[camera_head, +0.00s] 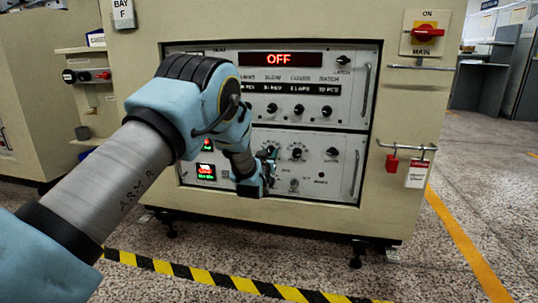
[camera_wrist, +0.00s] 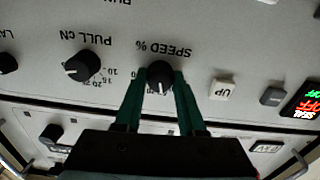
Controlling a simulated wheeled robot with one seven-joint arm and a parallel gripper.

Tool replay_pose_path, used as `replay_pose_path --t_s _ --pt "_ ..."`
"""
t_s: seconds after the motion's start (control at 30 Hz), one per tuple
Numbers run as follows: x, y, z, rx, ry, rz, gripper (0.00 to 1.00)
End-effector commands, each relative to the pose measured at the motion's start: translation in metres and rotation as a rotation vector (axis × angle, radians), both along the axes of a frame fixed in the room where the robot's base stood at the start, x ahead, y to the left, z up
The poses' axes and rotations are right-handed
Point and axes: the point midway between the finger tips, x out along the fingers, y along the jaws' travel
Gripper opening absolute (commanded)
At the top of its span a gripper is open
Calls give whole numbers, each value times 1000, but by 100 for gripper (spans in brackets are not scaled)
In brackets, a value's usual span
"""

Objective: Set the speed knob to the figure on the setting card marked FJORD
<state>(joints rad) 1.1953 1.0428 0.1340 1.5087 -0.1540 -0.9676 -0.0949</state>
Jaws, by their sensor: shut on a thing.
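The speed knob (camera_wrist: 160,72) is a small black knob under the label "SPEED %", which shows upside down in the wrist view. My gripper (camera_wrist: 161,84) has its two green fingers shut on the knob, one on each side. The figures around the knob are mostly hidden by the fingers, and I cannot read its setting. In the head view my gripper (camera_head: 268,165) is at the lower panel, and my arm covers the panel's left part. No card that I can read as FJORD shows in either view.
The PULL CN knob (camera_wrist: 83,65) and the UP button (camera_wrist: 222,88) flank the speed knob. Above the lower panel, a red display (camera_head: 280,59) reads OFF. A red main switch (camera_head: 427,33) and a red padlock (camera_head: 392,165) are at the right. Striped tape (camera_head: 220,279) crosses the floor.

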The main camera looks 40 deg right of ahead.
Motion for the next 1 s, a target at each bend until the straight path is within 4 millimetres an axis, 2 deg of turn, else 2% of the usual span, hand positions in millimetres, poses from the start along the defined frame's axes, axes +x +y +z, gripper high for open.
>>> replay_pose_path --t_s 0.37,1.0 --pt "1 1 1 -65 100 2 0" --pt "2 1 0 -376 584 3 0"
